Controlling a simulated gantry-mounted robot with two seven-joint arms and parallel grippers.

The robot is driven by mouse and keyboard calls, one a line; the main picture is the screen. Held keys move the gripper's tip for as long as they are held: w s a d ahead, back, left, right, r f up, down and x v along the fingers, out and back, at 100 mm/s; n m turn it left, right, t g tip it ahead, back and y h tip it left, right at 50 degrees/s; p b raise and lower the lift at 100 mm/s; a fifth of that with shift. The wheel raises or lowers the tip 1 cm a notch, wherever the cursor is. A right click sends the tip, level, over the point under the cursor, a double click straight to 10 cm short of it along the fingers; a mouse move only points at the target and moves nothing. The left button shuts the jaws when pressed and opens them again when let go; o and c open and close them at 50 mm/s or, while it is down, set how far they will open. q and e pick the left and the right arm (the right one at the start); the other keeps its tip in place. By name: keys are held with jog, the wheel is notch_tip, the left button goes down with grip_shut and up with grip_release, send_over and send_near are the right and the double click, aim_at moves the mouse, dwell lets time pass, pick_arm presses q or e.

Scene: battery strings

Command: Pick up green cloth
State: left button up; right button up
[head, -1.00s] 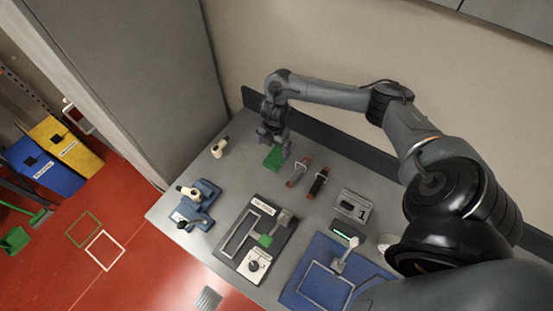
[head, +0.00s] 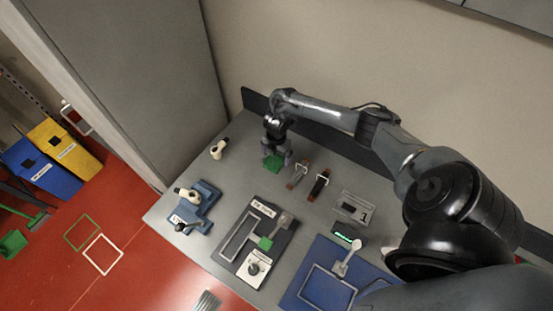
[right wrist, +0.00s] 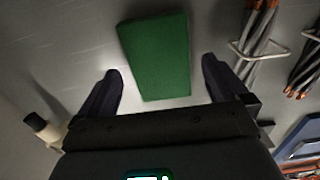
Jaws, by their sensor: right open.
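The green cloth (head: 272,163) lies flat on the grey bench near its back edge. In the right wrist view the cloth (right wrist: 158,55) is a green rectangle, its near end between the fingertips. My right gripper (head: 277,157) hangs over the cloth, pointing down. In the right wrist view the right gripper (right wrist: 161,80) is open, with one finger on each side of the cloth and a gap to both. Whether the fingertips touch the bench cannot be told. My left gripper is not in view.
Two tied bundles with orange ends (head: 308,177) lie just right of the cloth. A cream-and-black cylinder (head: 220,148) is to its left. A blue fixture (head: 195,207), a dark framed board (head: 285,242) and a blue mat (head: 300,297) are nearer the front.

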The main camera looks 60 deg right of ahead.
aim_at(277, 158)
jog(key=shift+f, duration=0.65)
jog(key=shift+c, duration=0.3)
jog(key=c, duration=1)
jog(key=shift+r, duration=0.1)
jog(key=shift+r, duration=0.55)
notch_tip(277, 158, up, 9)
jog(key=p, duration=0.1)
jog(key=shift+p, duration=0.4)
jog(key=shift+f, duration=0.1)
